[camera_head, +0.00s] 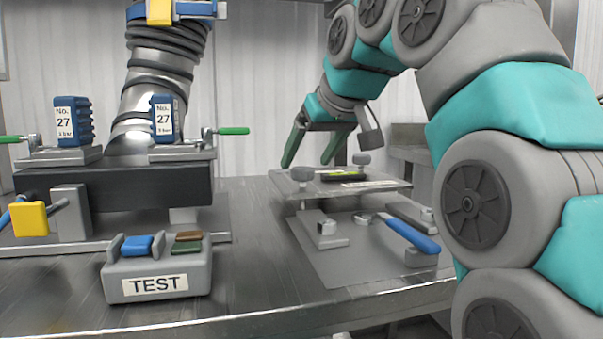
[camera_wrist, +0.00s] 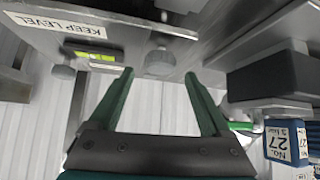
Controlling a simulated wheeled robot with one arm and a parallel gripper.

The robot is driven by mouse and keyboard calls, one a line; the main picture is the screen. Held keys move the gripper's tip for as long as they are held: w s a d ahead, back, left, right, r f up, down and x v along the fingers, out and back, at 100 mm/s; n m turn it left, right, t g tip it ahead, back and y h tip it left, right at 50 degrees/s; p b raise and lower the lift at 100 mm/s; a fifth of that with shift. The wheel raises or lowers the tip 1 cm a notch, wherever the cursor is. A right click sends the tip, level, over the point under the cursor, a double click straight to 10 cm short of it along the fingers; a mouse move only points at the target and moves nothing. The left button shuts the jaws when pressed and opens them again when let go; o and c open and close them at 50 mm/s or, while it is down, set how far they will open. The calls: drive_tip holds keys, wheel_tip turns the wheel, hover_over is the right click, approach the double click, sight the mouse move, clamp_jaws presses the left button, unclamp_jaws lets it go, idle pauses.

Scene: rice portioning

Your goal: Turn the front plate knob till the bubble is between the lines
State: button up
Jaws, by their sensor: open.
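A raised metal plate (camera_head: 350,196) stands on the bench at right, with a knob (camera_head: 303,174) at its near left and another knob (camera_head: 362,160) farther back. A yellow-green bubble vial (camera_head: 345,176) lies between them; in the wrist view (camera_wrist: 100,57) it is too small to place the bubble against the lines. My gripper (camera_head: 306,164) is open, its green fingers pointing down above the plate. In the wrist view, the near knob (camera_wrist: 159,61) lies just beyond and between the fingertips (camera_wrist: 158,73), with space on both sides. The other knob (camera_wrist: 63,72) is left of the fingers.
A blue-handled tool (camera_head: 411,236) and metal fittings lie below and in front of the plate. A TEST box (camera_head: 157,274) with coloured buttons stands at front left. Behind it is a dark fixture (camera_head: 125,188) with blue No. 27 blocks (camera_head: 162,118) and green-handled clamps.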

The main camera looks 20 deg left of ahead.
sight(302, 168)
drive_tip(key=x, duration=0.4)
drive_tip(key=shift+w+a+f, duration=0.1)
drive_tip(key=shift+w+f, duration=0.05)
drive_tip(key=shift+f, duration=0.05)
clamp_jaws()
idle(0.4)
